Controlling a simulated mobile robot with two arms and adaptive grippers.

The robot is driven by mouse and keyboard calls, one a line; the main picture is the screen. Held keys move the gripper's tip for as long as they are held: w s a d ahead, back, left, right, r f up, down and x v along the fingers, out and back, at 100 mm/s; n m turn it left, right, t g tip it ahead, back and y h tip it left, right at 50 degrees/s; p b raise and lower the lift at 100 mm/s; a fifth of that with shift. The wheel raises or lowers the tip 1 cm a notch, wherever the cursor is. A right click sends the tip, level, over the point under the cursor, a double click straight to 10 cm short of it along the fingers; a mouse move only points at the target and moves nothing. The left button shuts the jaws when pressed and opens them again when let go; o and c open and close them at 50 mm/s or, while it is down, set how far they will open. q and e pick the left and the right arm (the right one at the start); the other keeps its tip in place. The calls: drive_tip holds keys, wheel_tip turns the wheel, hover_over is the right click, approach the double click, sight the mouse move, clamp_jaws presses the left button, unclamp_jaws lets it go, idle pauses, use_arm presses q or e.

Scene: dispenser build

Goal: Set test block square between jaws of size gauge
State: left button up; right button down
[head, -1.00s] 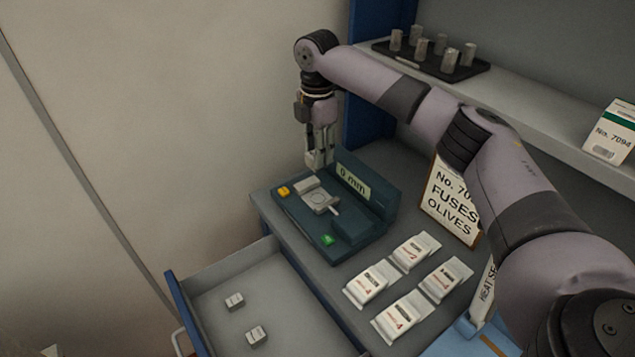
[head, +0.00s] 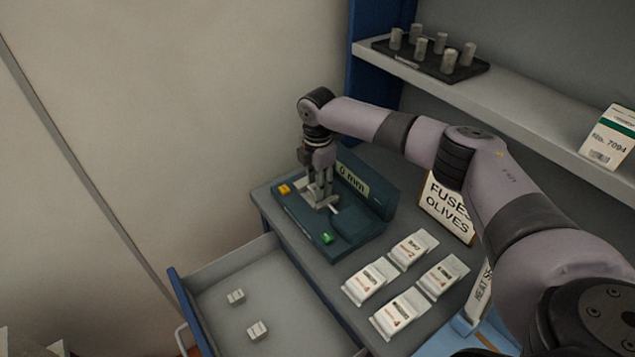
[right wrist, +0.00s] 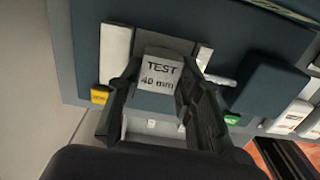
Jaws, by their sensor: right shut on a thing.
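The size gauge (head: 308,229) is a dark green device on the counter, its display reading 0 mm. It has a yellow button, a green button and pale metal jaws. My right gripper (head: 322,203) points down over the jaws, shut on the test block. In the right wrist view the block (right wrist: 158,72) reads TEST 40 mm and sits between my fingers (right wrist: 157,97). A pale jaw (right wrist: 115,52) shows left of it and another pale part (right wrist: 204,57) to its right. Whether the block touches the gauge bed I cannot tell. My left gripper is not in view.
An open drawer (head: 205,288) in front holds two small grey blocks. Several white packets (head: 408,272) lie right of the gauge, with a FUSES OLIVES sign (head: 447,208) behind. A shelf above bears a black tray (head: 431,64) of metal cylinders and a No. 7094 box (head: 609,135).

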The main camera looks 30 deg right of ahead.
drive_tip(key=c, duration=1.6)
unclamp_jaws()
drive_tip(key=shift+f, duration=0.1)
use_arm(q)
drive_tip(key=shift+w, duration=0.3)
use_arm(e)
drive_tip(key=o, duration=0.5)
use_arm(q)
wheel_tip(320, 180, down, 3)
drive_tip(key=b, duration=0.3)
use_arm(e)
wheel_tip(320, 180, up, 12)
drive_tip(key=shift+r, duration=0.15)
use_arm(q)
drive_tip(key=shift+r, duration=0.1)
